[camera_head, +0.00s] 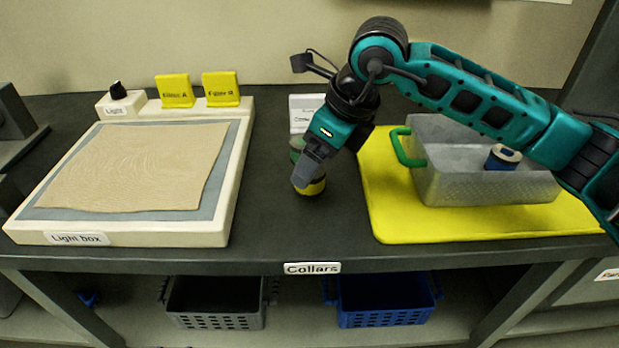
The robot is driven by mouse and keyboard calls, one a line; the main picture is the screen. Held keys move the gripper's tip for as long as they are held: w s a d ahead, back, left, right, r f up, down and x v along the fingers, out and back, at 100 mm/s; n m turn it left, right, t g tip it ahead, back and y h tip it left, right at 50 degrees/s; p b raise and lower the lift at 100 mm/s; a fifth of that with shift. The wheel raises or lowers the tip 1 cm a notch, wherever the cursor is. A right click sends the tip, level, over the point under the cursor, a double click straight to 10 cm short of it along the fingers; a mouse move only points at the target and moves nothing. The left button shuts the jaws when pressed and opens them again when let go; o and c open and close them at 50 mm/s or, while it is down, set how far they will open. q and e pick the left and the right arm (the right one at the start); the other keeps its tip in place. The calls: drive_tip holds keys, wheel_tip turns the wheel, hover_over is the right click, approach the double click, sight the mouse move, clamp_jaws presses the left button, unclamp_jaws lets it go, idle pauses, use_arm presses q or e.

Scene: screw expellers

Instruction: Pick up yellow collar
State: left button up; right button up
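The yellow collar (314,189) stands on the dark bench top, right of the light box, a short ring with a dark lower part. My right gripper (306,178) points down at it, and its fingers cover the collar's upper left side. Whether they are shut on it or only around it I cannot tell. My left gripper is not in view.
A green collar (296,145) is close behind, partly hidden, with a small white label stand (304,108) beyond. At right, a metal tray (480,188) with green handle and a blue-and-white part (503,158) sits on a yellow mat (391,222). A light box (212,232) fills the left.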

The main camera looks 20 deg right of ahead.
drive_tip(key=x, duration=0.3)
drive_tip(key=shift+a+f, duration=0.15)
drive_tip(key=c, duration=1.3)
drive_tip(key=shift+o, duration=0.2)
